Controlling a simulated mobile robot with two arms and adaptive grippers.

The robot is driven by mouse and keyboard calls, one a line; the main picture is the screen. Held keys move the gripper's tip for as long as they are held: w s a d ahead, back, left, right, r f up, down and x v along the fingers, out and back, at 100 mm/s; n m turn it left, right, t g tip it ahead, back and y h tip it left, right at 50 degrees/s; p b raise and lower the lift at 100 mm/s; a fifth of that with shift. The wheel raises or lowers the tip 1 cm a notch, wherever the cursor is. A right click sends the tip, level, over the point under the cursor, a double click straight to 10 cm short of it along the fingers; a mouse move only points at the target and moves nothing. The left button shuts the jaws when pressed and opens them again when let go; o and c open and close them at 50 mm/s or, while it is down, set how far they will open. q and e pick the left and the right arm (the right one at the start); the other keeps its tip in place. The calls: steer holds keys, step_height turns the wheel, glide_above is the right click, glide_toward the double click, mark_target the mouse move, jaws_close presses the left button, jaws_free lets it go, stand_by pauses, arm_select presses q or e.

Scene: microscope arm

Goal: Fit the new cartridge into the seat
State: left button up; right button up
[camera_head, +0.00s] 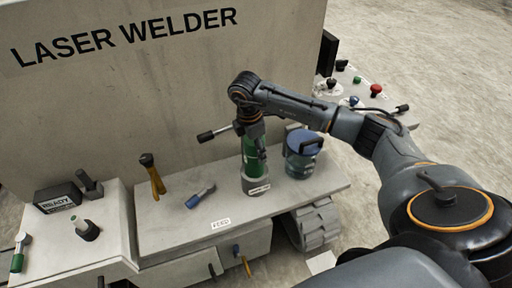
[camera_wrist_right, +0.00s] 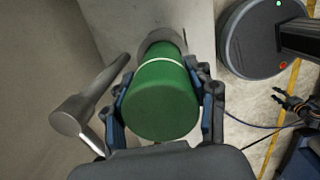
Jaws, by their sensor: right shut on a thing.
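The green cartridge (camera_head: 249,150) stands upright at the grey round seat (camera_head: 256,184) on the bench. Its lower end meets the seat's top; I cannot tell how deep it sits. My right gripper (camera_head: 248,128) is shut on the cartridge near its top, from above. In the right wrist view the fingers (camera_wrist_right: 162,105) flank the green cartridge (camera_wrist_right: 162,100), which has a pale band, with the grey seat (camera_wrist_right: 166,40) beyond it. A small dark gripper-like shape (camera_wrist_right: 292,105) at that view's right edge may be my left gripper; its jaws are unclear.
A lever with a dark handle (camera_head: 207,137) reaches left beside the cartridge. A blue lidded container (camera_head: 303,153) stands close on the right. A yellow-handled tool (camera_head: 153,178) and a blue-grey tool (camera_head: 200,196) are left on the bench (camera_head: 175,232), whose front is mostly clear.

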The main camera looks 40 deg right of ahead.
steer(key=shift+f+b, duration=1.4)
steer(key=shift+f, duration=0.7)
steer(key=o, duration=1.6)
steer(key=r, duration=0.4)
steer(key=a+r, duration=0.1)
steer(key=r, duration=0.7)
steer(key=shift+w+a, duration=0.1)
steer(key=shift+a, duration=0.15)
steer(key=shift+a, duration=0.1)
